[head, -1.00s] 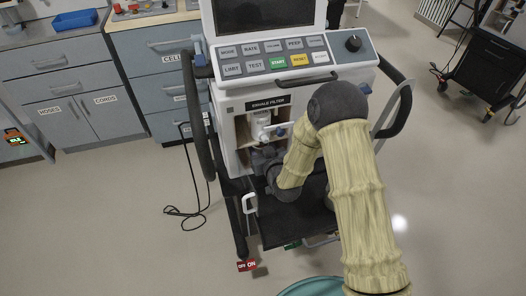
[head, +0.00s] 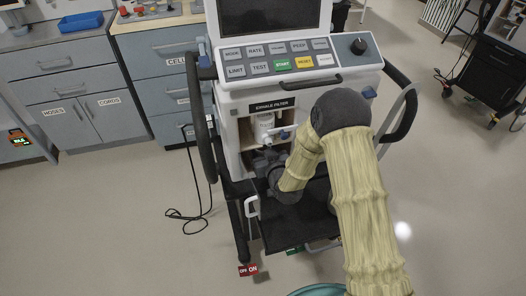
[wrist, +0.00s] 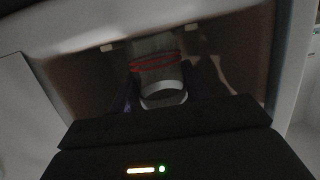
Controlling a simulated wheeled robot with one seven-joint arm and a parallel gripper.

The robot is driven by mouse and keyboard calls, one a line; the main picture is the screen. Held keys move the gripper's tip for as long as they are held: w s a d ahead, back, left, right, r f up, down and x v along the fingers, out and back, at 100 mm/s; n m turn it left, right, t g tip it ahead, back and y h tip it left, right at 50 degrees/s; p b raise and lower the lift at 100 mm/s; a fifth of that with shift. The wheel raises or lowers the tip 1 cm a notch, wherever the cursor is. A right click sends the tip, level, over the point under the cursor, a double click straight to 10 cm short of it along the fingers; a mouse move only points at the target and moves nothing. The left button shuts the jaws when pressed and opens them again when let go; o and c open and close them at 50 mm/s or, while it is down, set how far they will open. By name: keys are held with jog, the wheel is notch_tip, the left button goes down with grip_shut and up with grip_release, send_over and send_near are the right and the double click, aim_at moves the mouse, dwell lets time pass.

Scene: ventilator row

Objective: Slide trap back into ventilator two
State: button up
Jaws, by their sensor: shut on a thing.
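The ventilator (head: 290,88) stands in front of me, with an open bay under its "EXHALE FILTER" label; no number is readable on it. The trap (head: 264,122), a pale cylinder, is upright in the bay opening. In the wrist view the trap (wrist: 154,62) looks translucent, with a red ring around it and a white rim at its near end. My gripper (wrist: 162,92) has a dark finger on each side of the trap and is shut on it. In the head view my gripper (head: 268,150) is partly hidden by my arm. Whether the trap is seated cannot be told.
A dark shelf (head: 300,232) lies below the bay. Handles flank the ventilator, and a black cable (head: 190,214) lies on the floor at left. Drawer cabinets (head: 80,100) stand behind left; a dark cart (head: 495,65) stands at right.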

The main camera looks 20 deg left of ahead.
jog(key=shift+f, duration=0.1)
dwell(0.3)
jog(key=o, duration=1)
jog(key=shift+o, duration=0.2)
jog(key=shift+d, duration=0.15)
jog(key=p+v, duration=0.9)
jog(key=v, duration=0.8)
jog(key=shift+s+r, duration=0.15)
jog(key=shift+r, duration=0.05)
